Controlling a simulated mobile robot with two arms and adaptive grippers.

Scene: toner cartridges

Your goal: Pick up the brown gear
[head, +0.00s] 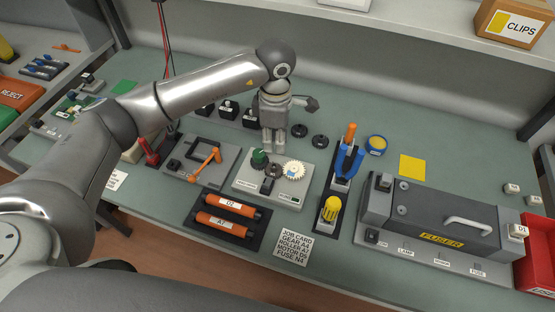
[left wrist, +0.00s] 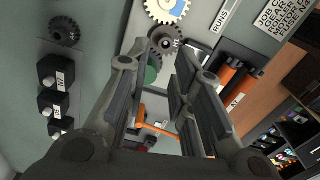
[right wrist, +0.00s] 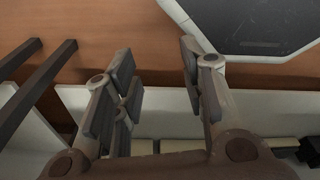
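A dark grey-brown gear (head: 273,170) sits on the grey gear panel (head: 245,187), between a green gear (head: 259,158) and a cream gear with a blue patch (head: 293,170). In the left wrist view the dark gear (left wrist: 166,41) is beyond the fingers, near the cream gear (left wrist: 168,8). Two loose black gears (head: 299,130) (head: 320,142) lie on the table behind the panel. No gear looks plainly brown. My left gripper (head: 273,150) is open and empty, just behind and above the panel. My right gripper (right wrist: 155,90) is open and empty; it is outside the head view.
Orange rollers (head: 233,206) lie in a black tray in front. The fuser unit (head: 440,220) fills the right side. Black blocks (head: 228,109) stand behind.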

